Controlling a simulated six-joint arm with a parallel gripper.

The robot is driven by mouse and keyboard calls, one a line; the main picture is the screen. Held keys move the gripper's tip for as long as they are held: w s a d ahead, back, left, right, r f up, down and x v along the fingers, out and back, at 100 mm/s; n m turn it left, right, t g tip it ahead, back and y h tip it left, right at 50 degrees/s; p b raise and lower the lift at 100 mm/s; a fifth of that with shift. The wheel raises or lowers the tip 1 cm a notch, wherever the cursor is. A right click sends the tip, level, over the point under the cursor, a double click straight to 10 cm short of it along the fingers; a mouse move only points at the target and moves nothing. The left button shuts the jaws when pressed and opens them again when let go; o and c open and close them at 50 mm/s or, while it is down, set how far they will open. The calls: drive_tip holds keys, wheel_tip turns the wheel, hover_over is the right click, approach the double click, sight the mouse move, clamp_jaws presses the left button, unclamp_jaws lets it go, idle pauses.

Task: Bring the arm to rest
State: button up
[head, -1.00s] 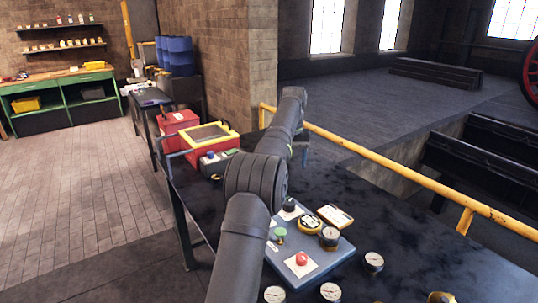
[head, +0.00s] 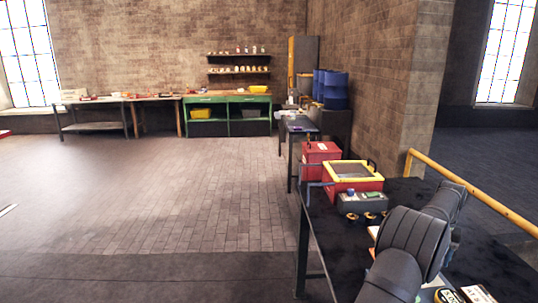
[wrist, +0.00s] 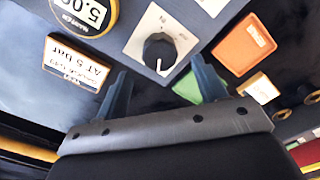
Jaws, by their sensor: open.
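My gripper (wrist: 161,66) is open in the wrist view, with its two dark fingers apart and nothing between them. It is over a dark bench, near a grey panel (wrist: 195,15) with a black knob (wrist: 158,55) on a white plate. The knob shows just beyond the fingertips; I cannot tell the gap. In the head view my arm reaches over the bench (head: 490,245) at the right, and the fingers cannot be made out there.
Around the fingers lie a round readout (wrist: 85,14), an "AT 5 bar" card (wrist: 75,64), an orange block (wrist: 243,44) and a green piece (wrist: 200,88). A yellow-rimmed red box (head: 352,184) and a yellow rail (head: 475,192) flank my arm. Open floor (head: 180,200) lies left.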

wheel_tip(320, 180, down, 5)
drive_tip(key=shift+f, duration=0.1)
idle(0.5)
wheel_tip(320, 180, up, 17)
wheel_tip(320, 180, down, 18)
drive_tip(key=shift+r, duration=0.25)
drive_tip(key=shift+r+n, duration=0.55)
drive_tip(key=shift+n, duration=0.25)
wheel_tip(320, 180, up, 17)
wheel_tip(320, 180, down, 10)
drive_tip(key=shift+s+a+f, duration=0.1)
drive_tip(key=shift+s+f, duration=0.05)
idle(3.3)
